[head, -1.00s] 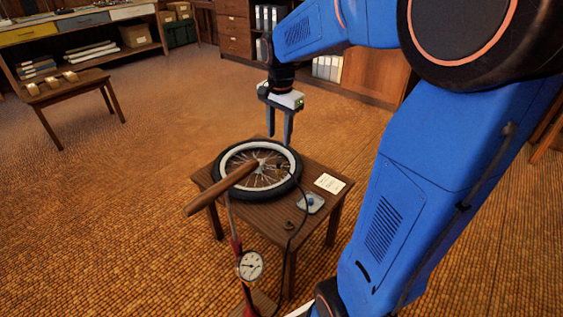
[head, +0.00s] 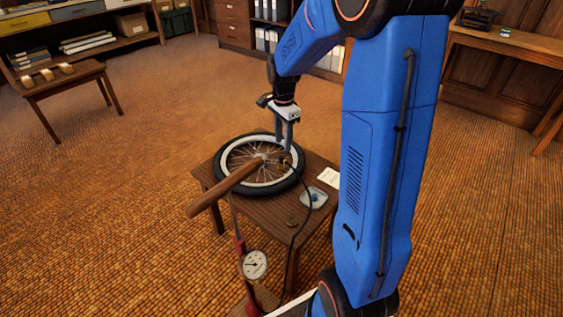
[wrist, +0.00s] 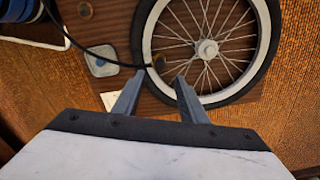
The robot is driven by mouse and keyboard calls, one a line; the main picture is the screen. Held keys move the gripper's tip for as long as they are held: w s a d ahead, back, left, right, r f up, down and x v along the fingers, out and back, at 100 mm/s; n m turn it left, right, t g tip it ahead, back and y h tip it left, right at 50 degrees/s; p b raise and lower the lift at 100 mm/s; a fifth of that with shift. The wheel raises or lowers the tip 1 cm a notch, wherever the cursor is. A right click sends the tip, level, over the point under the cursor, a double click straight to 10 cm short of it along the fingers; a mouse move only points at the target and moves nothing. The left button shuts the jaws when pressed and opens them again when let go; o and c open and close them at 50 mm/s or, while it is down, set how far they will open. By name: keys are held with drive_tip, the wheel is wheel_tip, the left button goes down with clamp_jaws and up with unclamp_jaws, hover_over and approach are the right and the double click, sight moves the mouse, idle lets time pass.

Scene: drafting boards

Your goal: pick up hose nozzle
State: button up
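The hose nozzle (head: 285,163) is a small brassy piece on the end of a black hose, at the right side of the wheel (head: 232,157). In the wrist view the nozzle (wrist: 159,63) lies over the tyre's left edge, just beyond and between my fingertips. My gripper (head: 284,148) points down above it. The two fingers stand apart in the wrist view, with nothing visibly held between them (wrist: 160,77). I cannot tell how much height is left between fingertips and nozzle.
The wheel lies flat on a small wooden table (head: 270,213). The pump's wooden handle (head: 222,190) juts over its front left edge, above a gauge (head: 254,264). Open floor surrounds the table.

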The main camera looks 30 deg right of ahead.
sight(282, 156)
drive_tip(key=f, duration=0.9)
drive_tip(key=shift+s+a, duration=0.1)
drive_tip(key=shift+a, duration=0.1)
drive_tip(key=shift+r, duration=0.1)
clamp_jaws()
